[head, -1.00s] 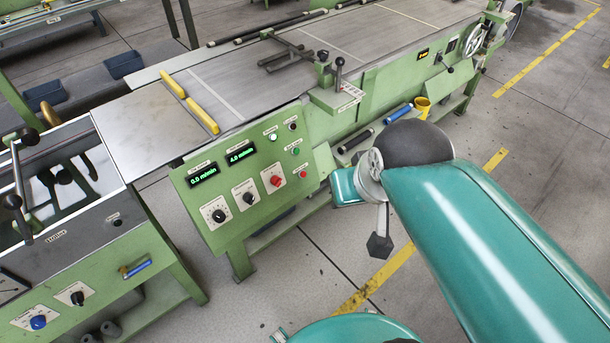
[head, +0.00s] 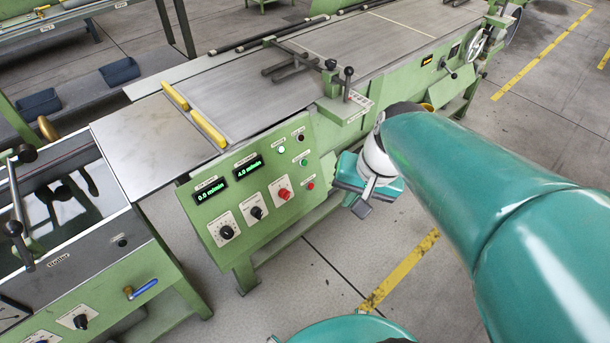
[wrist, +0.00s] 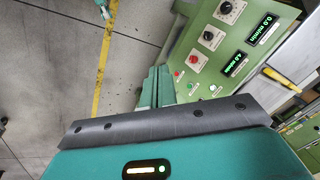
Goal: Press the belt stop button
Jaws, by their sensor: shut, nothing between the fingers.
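The green control panel (head: 240,225) stands on the near end of the belt machine. It carries a large red knob (head: 283,194), a small red button (head: 310,185) at its lower right and a green button (head: 303,161) above that. The labels are too small to read, so I cannot tell which is the belt stop. The wrist view also shows the large red knob (wrist: 194,61) and small red button (wrist: 178,73). My gripper (wrist: 158,72) is shut and empty, its fingers beside the panel's right-hand edge.
Two displays (head: 211,190) and black knobs (head: 227,232) share the panel. The flat belt (head: 350,45) runs back to the right, with a lever bracket (head: 345,100) above the panel. Another green machine (head: 100,265) stands at left. The floor (head: 330,265) in front is open.

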